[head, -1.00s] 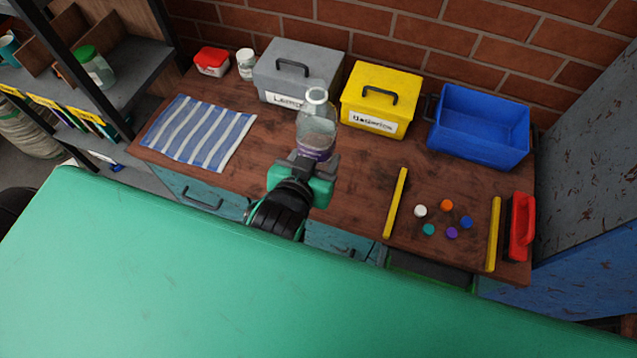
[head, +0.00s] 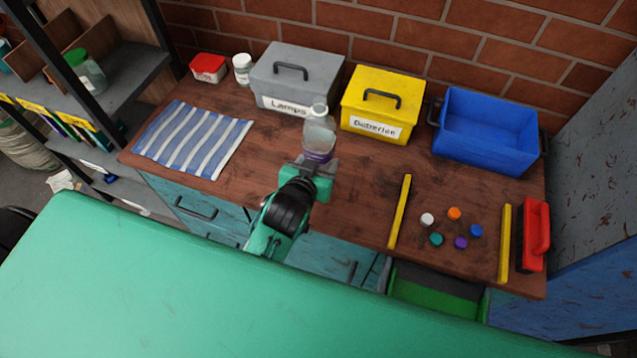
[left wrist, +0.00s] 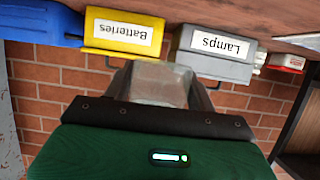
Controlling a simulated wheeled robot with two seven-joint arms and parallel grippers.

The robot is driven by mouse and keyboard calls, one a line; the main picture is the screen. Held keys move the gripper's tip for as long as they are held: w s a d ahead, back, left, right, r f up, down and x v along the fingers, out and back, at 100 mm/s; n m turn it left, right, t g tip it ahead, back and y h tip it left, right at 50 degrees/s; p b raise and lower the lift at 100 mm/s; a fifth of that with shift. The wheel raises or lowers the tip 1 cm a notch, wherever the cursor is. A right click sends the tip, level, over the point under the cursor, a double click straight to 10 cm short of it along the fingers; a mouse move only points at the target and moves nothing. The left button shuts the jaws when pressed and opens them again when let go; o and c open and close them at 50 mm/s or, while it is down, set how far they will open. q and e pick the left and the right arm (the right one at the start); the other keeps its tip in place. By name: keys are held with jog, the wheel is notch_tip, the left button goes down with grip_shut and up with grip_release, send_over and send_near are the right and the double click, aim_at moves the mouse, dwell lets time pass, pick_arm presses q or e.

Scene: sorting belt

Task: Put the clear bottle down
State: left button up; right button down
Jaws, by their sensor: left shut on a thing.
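The clear bottle (head: 319,137) has a white cap and a purple label low down. It stands upright over the wooden worktop in front of the gap between the grey Lamps box (head: 296,82) and the yellow Batteries box (head: 384,105). My left gripper (head: 314,166) is shut on its lower part. The fingers hide the bottle's base, so I cannot tell whether it touches the worktop. In the left wrist view, which is upside down, a greyish see-through part of the bottle (left wrist: 160,84) shows between the fingers. My right gripper is not in view.
A striped cloth (head: 194,139) lies left, a blue bin (head: 486,130) stands back right. Several coloured caps (head: 454,213) lie between two yellow bars (head: 400,211), beside a red-handled brush (head: 535,235). The worktop (head: 270,150) around the bottle is fairly clear.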

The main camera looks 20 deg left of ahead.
pick_arm(q)
notch_tip(320, 180, down, 10)
jog(key=shift+r, duration=0.2)
jog(key=shift+f, duration=0.1)
jog(key=o, duration=1)
jog(key=shift+r, duration=0.2)
jog(key=shift+s, duration=0.3)
jog(key=b+v, duration=0.1)
jog(key=v, duration=1)
jog(key=shift+s, duration=0.2)
